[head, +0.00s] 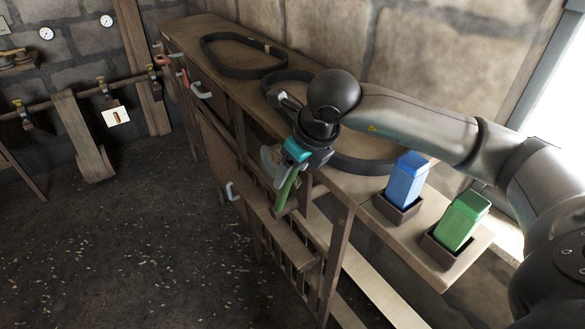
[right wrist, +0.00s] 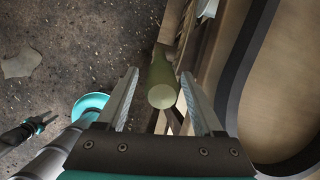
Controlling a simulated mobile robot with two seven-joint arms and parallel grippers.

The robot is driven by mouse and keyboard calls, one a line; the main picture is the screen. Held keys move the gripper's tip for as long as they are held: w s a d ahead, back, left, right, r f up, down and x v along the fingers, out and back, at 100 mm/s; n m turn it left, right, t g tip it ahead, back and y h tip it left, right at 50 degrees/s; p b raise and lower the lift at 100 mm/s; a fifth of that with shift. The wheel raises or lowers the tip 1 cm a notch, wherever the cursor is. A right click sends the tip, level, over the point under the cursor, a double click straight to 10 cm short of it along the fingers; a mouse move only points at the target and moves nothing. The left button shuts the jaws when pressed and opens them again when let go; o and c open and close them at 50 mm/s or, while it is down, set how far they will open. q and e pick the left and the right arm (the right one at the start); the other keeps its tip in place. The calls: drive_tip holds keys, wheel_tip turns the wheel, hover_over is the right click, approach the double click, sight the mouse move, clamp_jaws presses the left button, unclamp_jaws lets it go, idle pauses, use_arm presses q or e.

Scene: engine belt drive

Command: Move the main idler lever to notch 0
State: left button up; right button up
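A lever with a green handle (head: 285,190) stands at the front of the wooden bench. I cannot read any notch marks near it. My right gripper (head: 283,163) is over the upper part of this handle. In the right wrist view, its two fingers (right wrist: 160,103) are spread, with the rounded end of the green handle (right wrist: 161,96) between them and visible gaps on both sides. Its lower length is partly hidden. A dark forked part (right wrist: 40,124) at the left of the right wrist view may be my left gripper; it is too small to judge. The head view does not show it.
Black belts (head: 243,56) lie on the bench top. A blue block (head: 406,180) and a green block (head: 461,219) stand in dark holders at the right end. The floor (head: 130,230) at the left is open.

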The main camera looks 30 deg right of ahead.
drive_tip(key=shift+r, duration=0.1)
drive_tip(key=shift+r, duration=0.25)
drive_tip(key=v, duration=1.4)
drive_tip(key=shift+s+r+p, duration=0.2)
drive_tip(key=shift+s+p, duration=0.05)
drive_tip(key=shift+p, duration=0.15)
